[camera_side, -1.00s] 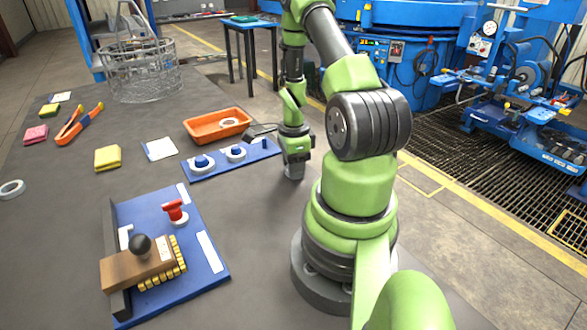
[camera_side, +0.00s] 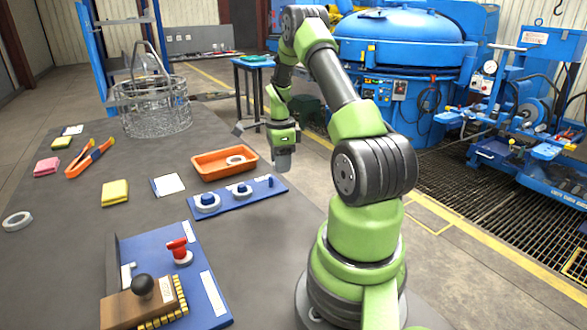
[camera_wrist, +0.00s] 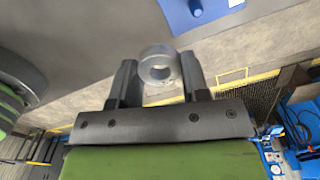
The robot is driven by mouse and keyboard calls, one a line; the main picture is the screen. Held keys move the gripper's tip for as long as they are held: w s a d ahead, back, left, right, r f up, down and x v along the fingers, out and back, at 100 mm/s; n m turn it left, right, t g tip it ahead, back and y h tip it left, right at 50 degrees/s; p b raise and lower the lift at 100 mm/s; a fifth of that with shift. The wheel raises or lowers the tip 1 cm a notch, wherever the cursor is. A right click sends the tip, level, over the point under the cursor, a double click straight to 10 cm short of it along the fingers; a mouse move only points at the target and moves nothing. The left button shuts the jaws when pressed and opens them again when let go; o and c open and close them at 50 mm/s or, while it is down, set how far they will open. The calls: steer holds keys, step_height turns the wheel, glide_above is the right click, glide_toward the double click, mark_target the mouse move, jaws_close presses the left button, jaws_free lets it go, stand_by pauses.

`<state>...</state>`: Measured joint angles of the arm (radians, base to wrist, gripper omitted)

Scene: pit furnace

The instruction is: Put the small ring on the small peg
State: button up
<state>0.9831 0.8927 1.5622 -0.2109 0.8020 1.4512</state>
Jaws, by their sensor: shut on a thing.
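In the side view my gripper (camera_side: 282,166) points down, raised near the right end of the blue peg board (camera_side: 222,204); the ring cannot be made out there. The small peg (camera_side: 270,182) stands bare and blue at the board's right end, just below and left of the gripper. In the wrist view a blue peg (camera_wrist: 196,8) shows on the board at the top edge, apart from the ring.
A large ring (camera_side: 207,208) and a medium ring (camera_side: 242,195) sit around the other pegs. The orange tray (camera_side: 210,174) behind the board holds a ring (camera_side: 235,160). A blue fixture (camera_side: 205,262) stands in front. The table between board and fixture is clear.

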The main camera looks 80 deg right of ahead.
mark_target(270, 178)
steer(key=w+d, duration=0.1)
steer(key=w, duration=0.1)
steer(key=w+d+f, duration=0.1)
steer(key=w+d, duration=0.1)
steer(key=shift+f, duration=2.8)
steer(key=shift+f, duration=0.65)
steer(key=o, duration=0.7)
step_height(270, 178, up, 11)
